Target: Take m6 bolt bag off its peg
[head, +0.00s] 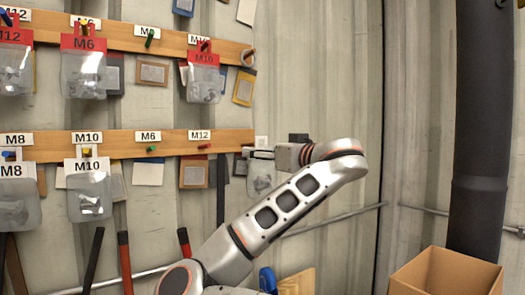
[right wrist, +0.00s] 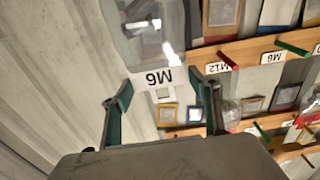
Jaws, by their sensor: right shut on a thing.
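The M6 bolt bag, a clear pouch with a white header, hangs below my right gripper (head: 262,154) in the head view (head: 262,178). In the right wrist view the bag (right wrist: 147,38) appears upside down, its M6 header between the two green fingers of my right gripper (right wrist: 162,92), which is shut on it. The bag is right of the lower peg board's end, clear of any peg. The green peg (head: 151,149) under the lower M6 label is bare. My left gripper is out of view.
The upper board (head: 130,38) and lower board (head: 125,145) carry other bags, including a red-header M6 bag (head: 84,72) and a white-header M10 bag (head: 89,192). An open cardboard box (head: 447,275) is at lower right. A dark vertical pipe (head: 480,130) stands behind it.

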